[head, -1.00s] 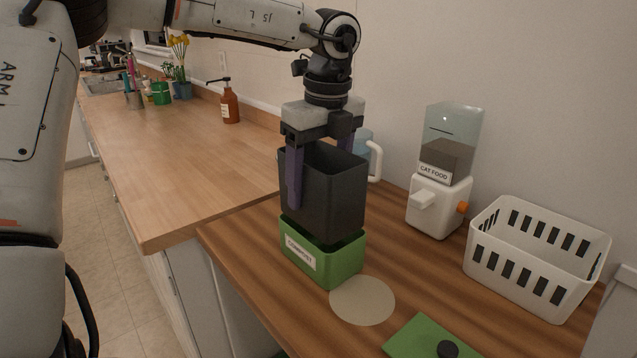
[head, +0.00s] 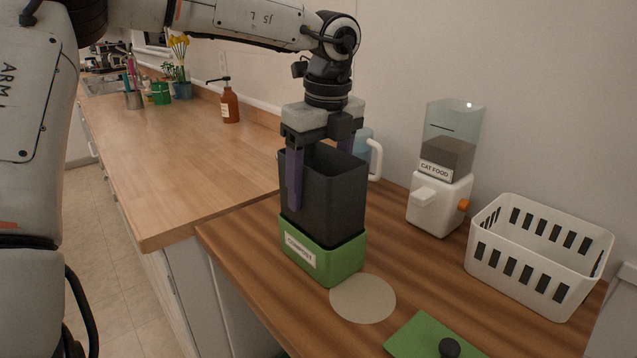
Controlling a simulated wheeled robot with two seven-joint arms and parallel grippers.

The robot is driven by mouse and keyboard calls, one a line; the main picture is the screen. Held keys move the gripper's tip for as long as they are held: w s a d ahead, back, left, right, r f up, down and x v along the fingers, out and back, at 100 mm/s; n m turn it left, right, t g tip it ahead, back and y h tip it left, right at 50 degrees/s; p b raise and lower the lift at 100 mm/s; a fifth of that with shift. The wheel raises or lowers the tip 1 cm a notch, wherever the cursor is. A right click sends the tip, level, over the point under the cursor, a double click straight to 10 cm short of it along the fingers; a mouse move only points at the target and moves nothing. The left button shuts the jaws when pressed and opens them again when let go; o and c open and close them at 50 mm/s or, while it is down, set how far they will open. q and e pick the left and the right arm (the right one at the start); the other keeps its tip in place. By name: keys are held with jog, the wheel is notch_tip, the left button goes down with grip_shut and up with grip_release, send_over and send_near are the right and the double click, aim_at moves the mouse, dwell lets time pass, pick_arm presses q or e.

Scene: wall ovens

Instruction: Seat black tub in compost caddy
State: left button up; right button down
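The black tub (head: 335,205) is upright, with its lower end inside the rim of the green compost caddy (head: 345,262). Most of the tub stands above the caddy, and its bottom is hidden inside. The caddy stands on the brown wooden counter with a white label on its front. My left gripper (head: 322,168) points down over the tub from above. Its purple fingers are on opposite sides of the tub wall, shut on it; the far finger is partly hidden behind the tub. My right gripper is not in view.
A pale round disc (head: 363,298) and a green lid with a black knob (head: 432,338) lie in front. A cat food dispenser (head: 442,180) and a white slotted basket (head: 535,265) stand right. A blue jug with a white handle (head: 374,158) is close behind the tub.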

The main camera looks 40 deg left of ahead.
aim_at(335, 181)
pick_arm(q)
jog(key=shift+f+b, duration=0.5)
jog(key=shift+f, duration=0.1)
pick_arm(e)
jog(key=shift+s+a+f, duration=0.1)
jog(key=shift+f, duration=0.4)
pick_arm(q)
jog(key=shift+f+b, duration=0.55)
jog(key=shift+f, duration=0.05)
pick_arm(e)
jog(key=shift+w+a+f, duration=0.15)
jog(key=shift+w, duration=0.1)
pick_arm(q)
jog(key=shift+f+b, duration=0.8)
jog(key=shift+f, duration=0.05)
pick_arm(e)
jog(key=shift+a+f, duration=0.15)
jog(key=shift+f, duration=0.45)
